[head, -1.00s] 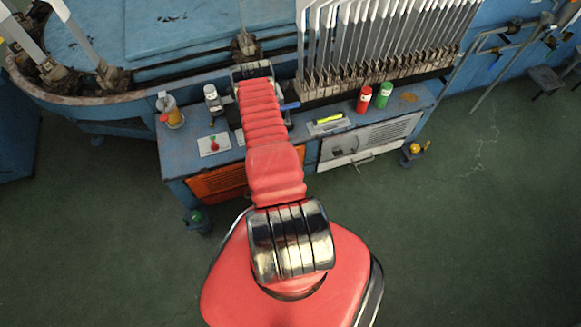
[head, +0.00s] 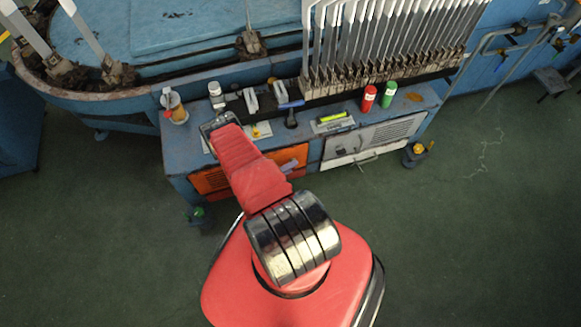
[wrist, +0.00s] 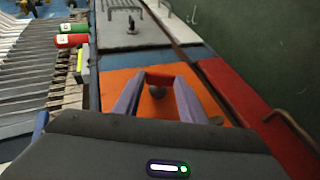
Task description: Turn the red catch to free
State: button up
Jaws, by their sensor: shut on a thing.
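The red catch (wrist: 167,80) shows in the wrist view as a short red bar against an orange panel (wrist: 118,82). My gripper (wrist: 163,82) has its two bluish fingers on either side of the bar, shut on it. A dark round knob (wrist: 157,92) shows between the fingers, just below the bar. In the head view my arm covers much of the orange panel (head: 209,181). A blue piece at its right (head: 289,164) looks like my fingers. The catch cannot be made out there, and its exact angle is unclear.
On the bench top stand a red bottle (head: 369,99), a green bottle (head: 388,95), a blue-handled tool (head: 291,112) and an oiler (head: 176,108). A white grilled panel (head: 386,139) is to the right. A metal handle (wrist: 287,122) sticks out near the gripper. The floor in front is clear.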

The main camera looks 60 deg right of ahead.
jog(key=shift+w+a+f+g+h, duration=0.15)
jog(key=shift+f+g+h, duration=0.15)
jog(key=shift+h, duration=0.3)
jog(key=shift+n, duration=0.3)
jog(key=o, duration=1.1)
jog(key=shift+c, duration=0.2)
jog(key=v, duration=1.3)
jog(key=shift+w+a+f, duration=0.15)
jog(key=shift+a+f, duration=0.15)
jog(key=shift+a, duration=0.05)
jog(key=shift+c, duration=0.4)
